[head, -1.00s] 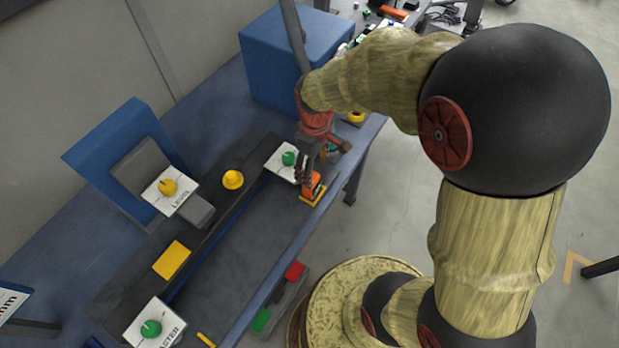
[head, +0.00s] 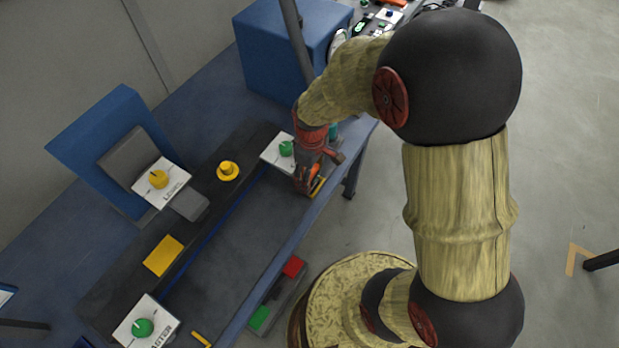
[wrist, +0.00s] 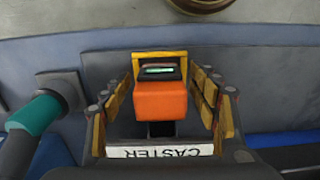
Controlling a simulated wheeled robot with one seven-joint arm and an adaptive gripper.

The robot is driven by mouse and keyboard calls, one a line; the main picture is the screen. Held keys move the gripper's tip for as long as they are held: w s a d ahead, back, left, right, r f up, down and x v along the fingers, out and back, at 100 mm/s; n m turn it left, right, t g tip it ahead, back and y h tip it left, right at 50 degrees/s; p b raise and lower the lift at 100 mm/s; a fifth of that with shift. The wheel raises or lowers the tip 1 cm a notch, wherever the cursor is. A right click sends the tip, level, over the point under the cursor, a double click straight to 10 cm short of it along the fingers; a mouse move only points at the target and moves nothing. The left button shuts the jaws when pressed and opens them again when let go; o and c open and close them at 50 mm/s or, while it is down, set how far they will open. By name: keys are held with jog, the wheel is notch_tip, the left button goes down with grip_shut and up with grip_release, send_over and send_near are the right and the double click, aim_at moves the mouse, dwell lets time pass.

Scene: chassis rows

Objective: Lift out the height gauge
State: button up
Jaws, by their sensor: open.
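An orange block with a small lit display, which looks like the height gauge (wrist: 160,100), sits in the middle of the wrist view with a yellow frame at its far side. My gripper (wrist: 163,82) is open, with one finger on each side of the block and a gap on both sides. In the head view my gripper (head: 308,186) is low at the far right end of the dark tray (head: 230,255), and it mostly hides the gauge. The lower part of the block is hidden.
A CASTER label card (wrist: 160,151) lies close by in the wrist view. A teal-ended object (wrist: 35,115) stands to the left. In the head view a white card with a green knob (head: 286,148) is beside my gripper. A yellow knob (head: 228,170) stands farther left.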

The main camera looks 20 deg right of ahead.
jog(key=shift+f, duration=0.65)
jog(key=shift+c, duration=0.8)
jog(key=c, duration=1.4)
jog(key=shift+r, duration=0.2)
